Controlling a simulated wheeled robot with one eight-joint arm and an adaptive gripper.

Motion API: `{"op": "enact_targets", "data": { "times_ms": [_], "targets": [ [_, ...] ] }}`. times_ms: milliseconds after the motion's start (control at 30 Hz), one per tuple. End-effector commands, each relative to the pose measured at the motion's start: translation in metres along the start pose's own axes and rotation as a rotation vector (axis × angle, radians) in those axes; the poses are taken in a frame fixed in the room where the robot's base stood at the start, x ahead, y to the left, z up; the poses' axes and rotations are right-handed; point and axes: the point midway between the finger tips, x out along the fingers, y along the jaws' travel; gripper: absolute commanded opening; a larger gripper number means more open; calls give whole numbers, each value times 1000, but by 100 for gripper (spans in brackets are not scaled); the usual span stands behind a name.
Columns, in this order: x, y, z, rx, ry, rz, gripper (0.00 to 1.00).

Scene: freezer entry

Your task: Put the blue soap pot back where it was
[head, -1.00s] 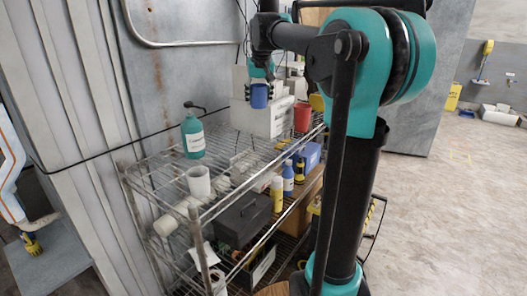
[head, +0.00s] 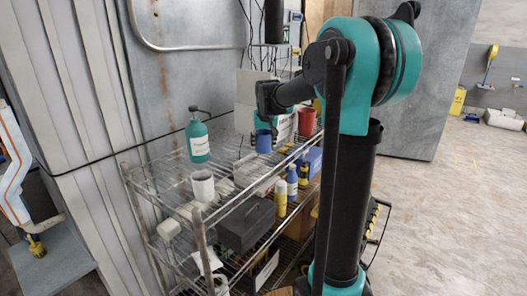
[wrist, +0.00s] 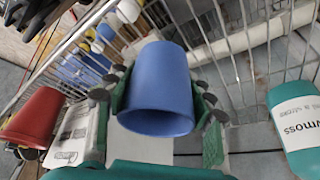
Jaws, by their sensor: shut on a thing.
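The blue soap pot (head: 264,144) is at the top level of the wire shelf rack (head: 228,200), left of a red pot (head: 306,121). In the wrist view the blue pot (wrist: 158,85) sits between the two fingers of my gripper (wrist: 160,98), which press on its sides. In the head view my gripper (head: 265,124) is above the pot, partly hidden by my arm. I cannot tell whether the pot's base touches the shelf wires.
A white box (head: 245,100) is behind. The red pot (wrist: 35,117) is close on the left in the wrist view. Bottles and a dark toolbox (head: 246,224) fill the lower shelf.

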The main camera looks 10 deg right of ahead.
Motion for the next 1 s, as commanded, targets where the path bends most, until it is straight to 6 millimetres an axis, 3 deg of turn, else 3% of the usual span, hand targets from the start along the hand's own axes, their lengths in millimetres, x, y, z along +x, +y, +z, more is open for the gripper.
{"op": "enact_targets", "data": {
  "times_ms": [233, 600, 633, 800, 1000],
  "targets": [
    [28, 0, 12, 0, 0, 0, 20],
    [33, 0, 13, 0, 0, 0, 20],
    [33, 0, 13, 0, 0, 0, 55],
    [32, 0, 13, 0, 0, 0, 74],
    [32, 0, 13, 0, 0, 0, 74]
  ]
}}
